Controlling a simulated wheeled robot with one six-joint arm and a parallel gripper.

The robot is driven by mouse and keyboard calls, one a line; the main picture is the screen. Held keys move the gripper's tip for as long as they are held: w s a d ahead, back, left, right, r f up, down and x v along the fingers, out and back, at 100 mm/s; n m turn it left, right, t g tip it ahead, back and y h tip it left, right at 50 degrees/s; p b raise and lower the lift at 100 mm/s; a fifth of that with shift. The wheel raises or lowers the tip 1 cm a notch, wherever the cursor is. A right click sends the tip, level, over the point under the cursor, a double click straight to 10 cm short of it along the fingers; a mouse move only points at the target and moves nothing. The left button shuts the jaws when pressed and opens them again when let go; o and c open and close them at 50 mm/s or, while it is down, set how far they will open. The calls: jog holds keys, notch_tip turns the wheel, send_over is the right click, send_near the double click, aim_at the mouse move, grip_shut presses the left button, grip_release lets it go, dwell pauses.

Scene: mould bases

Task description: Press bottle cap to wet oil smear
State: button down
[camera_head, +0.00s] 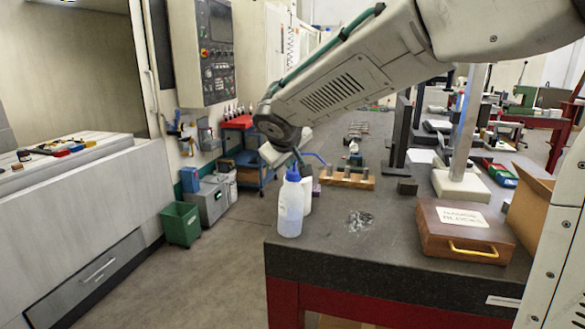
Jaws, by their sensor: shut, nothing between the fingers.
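A translucent white bottle (290,208) with a blue cap (293,174) stands upright near the left edge of the dark stone table (330,245). A thin blue spout reaches right from the cap's top. My gripper (299,161) is shut and empty, pointing down at the top of the cap. From this view I cannot tell whether it touches the cap. A dark, shiny, mottled smear (361,220) lies on the table to the right of the bottle.
A white container (307,190) stands just behind the bottle. A wooden block with metal pins (347,180) lies behind the smear. A brown gauge-block case (464,232) sits to the right, with a metal stand (460,184) behind it. Bare tabletop surrounds the smear.

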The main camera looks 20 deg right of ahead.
jog(key=shift+r, duration=3)
jog(key=shift+r, duration=0.1)
